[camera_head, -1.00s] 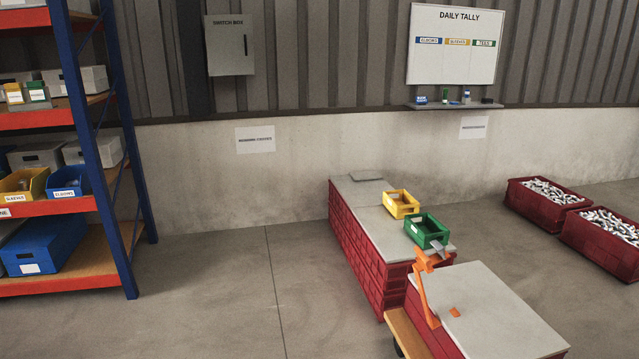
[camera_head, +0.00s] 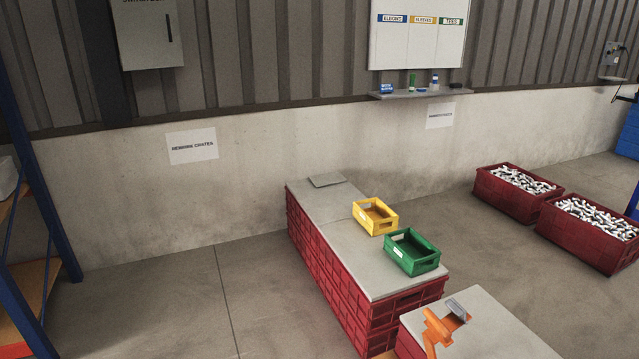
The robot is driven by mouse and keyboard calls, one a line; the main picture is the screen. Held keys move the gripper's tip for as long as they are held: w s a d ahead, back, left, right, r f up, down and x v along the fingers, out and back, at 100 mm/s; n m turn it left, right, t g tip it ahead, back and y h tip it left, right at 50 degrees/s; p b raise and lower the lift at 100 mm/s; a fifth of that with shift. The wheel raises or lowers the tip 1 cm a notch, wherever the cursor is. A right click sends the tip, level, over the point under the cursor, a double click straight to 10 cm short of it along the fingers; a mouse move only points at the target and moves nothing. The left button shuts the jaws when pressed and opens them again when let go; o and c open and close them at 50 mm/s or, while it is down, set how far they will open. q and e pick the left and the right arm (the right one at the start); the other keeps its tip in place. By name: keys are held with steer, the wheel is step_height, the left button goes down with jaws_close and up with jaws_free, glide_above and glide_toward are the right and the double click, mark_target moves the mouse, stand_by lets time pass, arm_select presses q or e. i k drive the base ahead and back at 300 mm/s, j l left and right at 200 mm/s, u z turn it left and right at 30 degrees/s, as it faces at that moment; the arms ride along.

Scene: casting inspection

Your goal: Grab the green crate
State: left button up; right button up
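The green crate (camera_head: 427,265) is an open, empty-looking box with a pale label on its near-left side. It sits on the grey top of a long red stack, towards its near end. A yellow crate (camera_head: 377,221) of similar shape stands just behind it, a little to the left. Neither of my grippers shows in the head view.
The grey top (camera_head: 335,218) bears a flat grey plate (camera_head: 327,180) at its far end. A second grey-topped unit (camera_head: 492,340) stands nearer, with an orange bracket (camera_head: 437,328) on it. Red bins of pipe fittings (camera_head: 487,187) stand right. Floor to the left (camera_head: 180,300) is clear.

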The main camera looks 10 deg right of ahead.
mark_target(414, 254)
steer(key=i+j+z, duration=0.1)
steer(key=i+z, duration=0.35)
steer(key=i+j+z, duration=0.2)
steer(key=z, duration=0.2)
steer(key=i+j+z, duration=0.7)
steer(key=z, duration=0.2)
steer(key=i+j+z, duration=0.2)
steer(key=j+z, duration=0.2)
steer(key=j, duration=0.2)
steer(key=i+j+z, duration=0.1)
steer(key=j+z, duration=0.55)
steer(key=j, duration=0.5)
